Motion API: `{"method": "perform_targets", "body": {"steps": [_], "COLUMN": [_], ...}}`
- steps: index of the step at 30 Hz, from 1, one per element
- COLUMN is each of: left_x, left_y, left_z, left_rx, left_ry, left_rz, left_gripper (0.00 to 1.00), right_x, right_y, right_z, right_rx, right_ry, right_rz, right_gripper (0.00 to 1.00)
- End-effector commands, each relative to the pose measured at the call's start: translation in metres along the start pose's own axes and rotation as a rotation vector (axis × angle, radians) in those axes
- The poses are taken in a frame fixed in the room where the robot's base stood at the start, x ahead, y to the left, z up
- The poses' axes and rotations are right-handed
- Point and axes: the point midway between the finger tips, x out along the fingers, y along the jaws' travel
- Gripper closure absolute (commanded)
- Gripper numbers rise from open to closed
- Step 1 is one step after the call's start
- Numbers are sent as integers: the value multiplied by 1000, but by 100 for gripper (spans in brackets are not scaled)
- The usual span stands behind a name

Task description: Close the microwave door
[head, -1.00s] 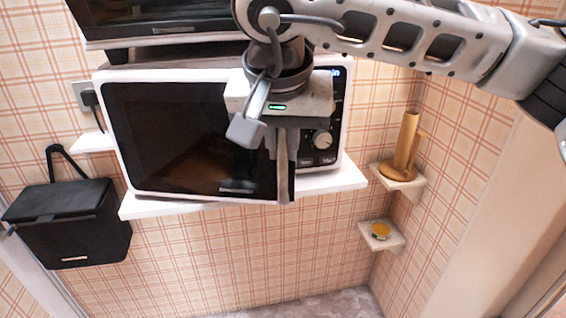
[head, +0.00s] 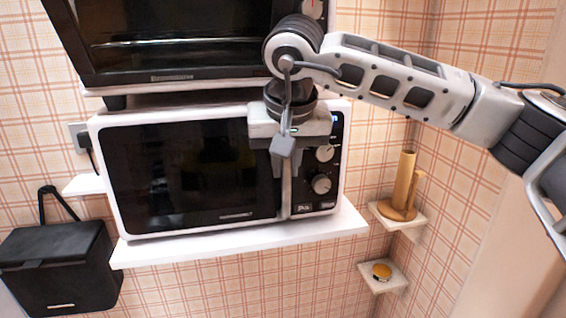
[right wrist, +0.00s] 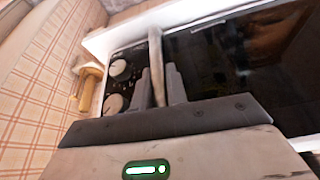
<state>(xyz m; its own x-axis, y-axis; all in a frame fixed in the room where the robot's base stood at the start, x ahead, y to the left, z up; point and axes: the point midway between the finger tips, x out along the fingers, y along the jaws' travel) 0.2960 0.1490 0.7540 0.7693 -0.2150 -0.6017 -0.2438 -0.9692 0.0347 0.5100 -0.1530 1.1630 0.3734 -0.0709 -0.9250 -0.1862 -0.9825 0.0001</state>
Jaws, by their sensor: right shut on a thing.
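The white microwave (head: 225,109) sits on a white shelf, with its dark glass door (head: 190,180) facing me. The door looks flush, or nearly flush, with the front; a very small gap cannot be ruled out. My right gripper (head: 284,172) is at the door's right edge, shut on the vertical door handle (head: 286,197). In the right wrist view, the handle (right wrist: 156,52) stands between the fingers of the right gripper (right wrist: 160,86). The gripper hides part of the control panel (head: 322,170). My left gripper is not in view.
A dark oven (head: 190,40) stands on top, close above my right gripper. The white shelf (head: 240,246) juts out below the microwave. A black bin (head: 60,270) is at lower left.

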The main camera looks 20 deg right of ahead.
Motion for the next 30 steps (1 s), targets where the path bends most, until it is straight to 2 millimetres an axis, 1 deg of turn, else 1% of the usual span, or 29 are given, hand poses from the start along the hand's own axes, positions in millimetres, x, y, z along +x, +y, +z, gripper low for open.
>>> {"method": "perform_targets", "body": {"steps": [1, 3, 4, 5, 6, 16, 19, 22, 25, 30], "left_x": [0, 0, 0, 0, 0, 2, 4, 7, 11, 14], "left_y": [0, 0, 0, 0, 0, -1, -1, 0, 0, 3], "left_z": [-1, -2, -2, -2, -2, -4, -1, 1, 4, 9], "left_rx": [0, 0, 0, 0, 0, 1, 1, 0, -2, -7], "left_ry": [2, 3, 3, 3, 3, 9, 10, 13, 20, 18], "left_rz": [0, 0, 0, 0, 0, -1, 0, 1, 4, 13], "left_gripper": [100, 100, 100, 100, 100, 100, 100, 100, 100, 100], "right_x": [-2, -2, -2, -2, -2, -4, -13, -31, -37, -54], "right_y": [2, 2, 2, 2, 2, 1, 1, 1, 1, 1], "right_z": [-4, -4, -5, -4, -4, -2, -3, -4, 21, 59], "right_rx": [10, 10, 10, 10, 9, 5, 6, 9, 1, 2], "right_ry": [11, 12, 12, 11, 10, 8, 10, 14, 12, 12], "right_rz": [3, 3, 3, 3, 3, 1, 0, 0, 0, 0], "right_gripper": [100, 100, 77, 69, 65, 65, 65, 65, 65, 65]}}
